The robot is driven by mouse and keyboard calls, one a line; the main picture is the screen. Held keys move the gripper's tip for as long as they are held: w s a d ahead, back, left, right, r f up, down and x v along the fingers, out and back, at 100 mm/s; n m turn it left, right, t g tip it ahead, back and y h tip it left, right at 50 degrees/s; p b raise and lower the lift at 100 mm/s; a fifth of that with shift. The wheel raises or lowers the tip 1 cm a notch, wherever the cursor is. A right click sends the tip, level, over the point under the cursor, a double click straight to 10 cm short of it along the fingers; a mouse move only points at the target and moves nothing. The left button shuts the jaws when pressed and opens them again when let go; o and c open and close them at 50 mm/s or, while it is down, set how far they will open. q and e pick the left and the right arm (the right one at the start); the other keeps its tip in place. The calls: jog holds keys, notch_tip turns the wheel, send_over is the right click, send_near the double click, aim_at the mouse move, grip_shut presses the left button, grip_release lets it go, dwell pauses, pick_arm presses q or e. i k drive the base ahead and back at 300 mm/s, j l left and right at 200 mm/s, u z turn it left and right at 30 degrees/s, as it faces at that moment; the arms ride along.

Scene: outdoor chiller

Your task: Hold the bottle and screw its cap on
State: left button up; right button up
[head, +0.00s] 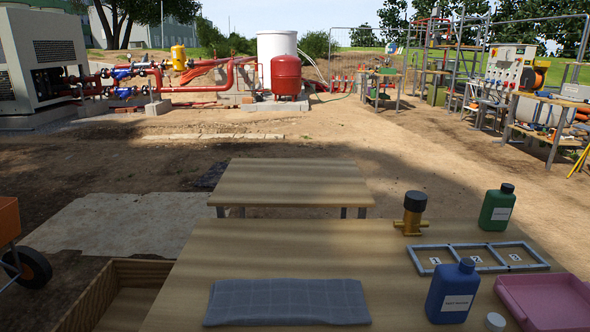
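A blue bottle (452,294) with a white label stands upright near the front right of the wooden table. Its short neck is blue, and I cannot tell whether anything covers it. A small round white cap-like piece (495,322) sits just right of the bottle's base, apart from it, partly cut off by the lower picture edge. A green bottle (496,208) with a dark cap on it stands upright farther back at the right. Neither of my grippers shows in the head view.
A grey folded cloth (287,303) lies at the table's front. A grey frame with numbered compartments (447,247) lies behind the blue bottle, and a pink tray (550,303) is right of it. A brass valve with black top (413,213) stands behind. The table's middle (300,250) is clear.

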aim_at(452, 293)
jog(key=z, duration=1.35)
